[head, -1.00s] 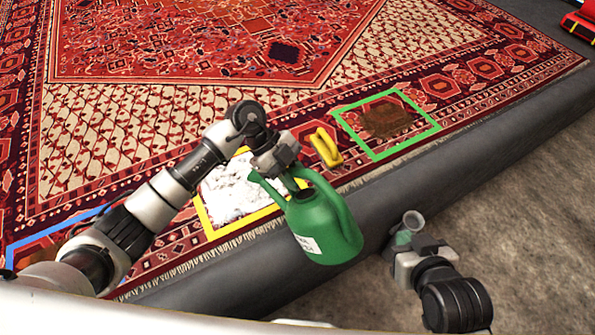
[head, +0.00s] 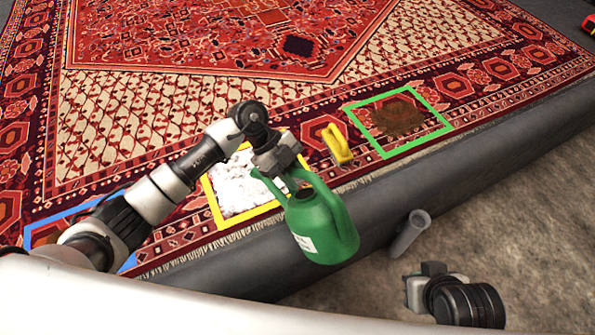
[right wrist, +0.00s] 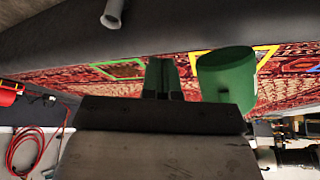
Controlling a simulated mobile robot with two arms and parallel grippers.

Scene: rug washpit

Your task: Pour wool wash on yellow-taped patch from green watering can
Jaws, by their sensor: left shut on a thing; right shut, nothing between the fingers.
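The green watering can (head: 325,232) hangs from my left gripper (head: 283,168), which is shut on it near the top. The can is roughly upright, with its dark top opening facing up and a white label on its side. The yellow-taped patch (head: 250,222) lies on the rug behind and left of the can. White, foam-like stuff covers much of the patch. My right gripper (head: 425,275) is shut and empty, low over the grey floor. The right wrist view shows the can (right wrist: 227,82) beside the right fingers, with yellow tape (right wrist: 268,52) behind it.
A yellow object, perhaps a brush (head: 335,145), lies between the yellow patch and a green-taped patch (head: 440,128) with a brown stain. Blue tape (head: 62,220) shows at left. A grey tube (head: 410,235) stands by the dark edge (head: 480,160). A red hose (right wrist: 25,148) lies on the floor.

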